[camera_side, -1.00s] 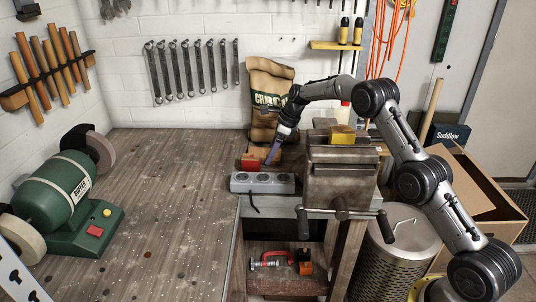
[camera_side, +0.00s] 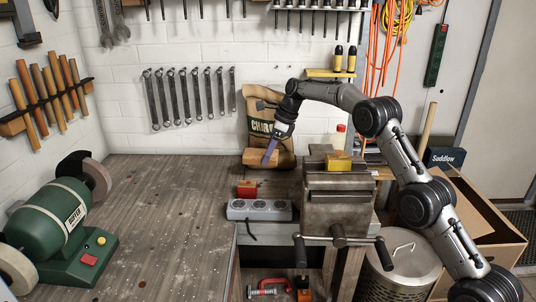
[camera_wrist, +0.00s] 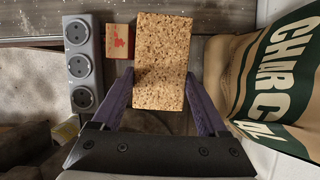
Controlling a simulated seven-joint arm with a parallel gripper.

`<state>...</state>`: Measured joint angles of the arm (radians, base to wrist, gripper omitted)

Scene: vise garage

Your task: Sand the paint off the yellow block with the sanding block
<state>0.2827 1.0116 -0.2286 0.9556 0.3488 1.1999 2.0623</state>
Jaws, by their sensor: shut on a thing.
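My gripper (camera_side: 268,158) is shut on the sanding block (camera_side: 259,159), a brown, cork-textured block. In the wrist view the sanding block (camera_wrist: 162,60) sits between the two purple fingers and sticks out beyond their tips. The side view shows it held above the bench, in front of the charcoal bag. The yellow block (camera_side: 338,162) is on top of the vise (camera_side: 338,200), to the right of my gripper. The wrist view does not clearly show the yellow block.
A grey power strip (camera_side: 259,210) and a small red box (camera_side: 247,188) lie on the bench below my gripper. The charcoal bag (camera_side: 262,112) stands close behind. A green bench grinder (camera_side: 58,220) is at left. The middle of the bench is clear.

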